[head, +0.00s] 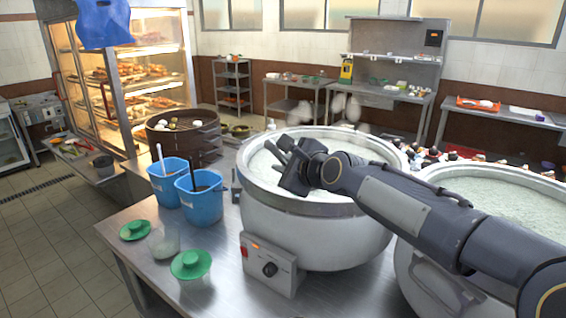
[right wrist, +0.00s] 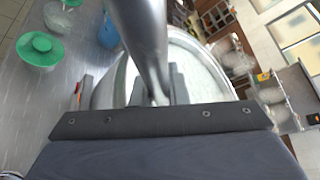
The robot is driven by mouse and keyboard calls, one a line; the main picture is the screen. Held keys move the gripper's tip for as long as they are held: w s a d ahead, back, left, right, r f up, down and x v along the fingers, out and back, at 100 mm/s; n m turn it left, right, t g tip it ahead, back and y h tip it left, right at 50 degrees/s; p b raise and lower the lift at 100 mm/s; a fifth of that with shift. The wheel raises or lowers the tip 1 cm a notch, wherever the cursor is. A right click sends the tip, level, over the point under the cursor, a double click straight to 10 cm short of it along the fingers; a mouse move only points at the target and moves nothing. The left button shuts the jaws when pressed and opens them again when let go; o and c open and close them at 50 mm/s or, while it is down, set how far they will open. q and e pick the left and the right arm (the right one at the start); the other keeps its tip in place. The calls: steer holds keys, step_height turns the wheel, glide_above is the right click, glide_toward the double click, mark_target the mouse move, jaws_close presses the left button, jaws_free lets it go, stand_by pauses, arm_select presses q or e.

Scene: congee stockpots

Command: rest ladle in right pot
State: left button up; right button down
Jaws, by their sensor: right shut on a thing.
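Two large grey stockpots of pale congee stand on the steel counter: the left pot (head: 315,232) and the right pot (head: 408,275), which is partly hidden behind my right arm and cut off by the frame edge. My right gripper (head: 280,150) is over the left pot's opening. In the right wrist view, a shiny metal ladle shaft (right wrist: 143,45) stands between its fingers (right wrist: 155,90), which are shut on it. The ladle's bowl is not visible, and the ladle cannot be made out in the head view. My left gripper is not in view.
Two blue buckets (head: 200,205) with utensils, green-lidded containers (head: 190,264) and a round steamer (head: 185,140) stand left of the pots. A control box (head: 270,267) fronts the left pot. Small items (head: 430,155) crowd behind the pots.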

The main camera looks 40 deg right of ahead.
steer(key=shift+f, duration=0.15)
stand_by(0.4)
steer(key=c, duration=1.3)
jaws_free()
steer(key=shift+c, duration=0.2)
steer(key=shift+s, duration=0.1)
steer(key=v, duration=0.7)
steer(key=shift+s, duration=0.3)
steer(key=shift+s+a, duration=0.1)
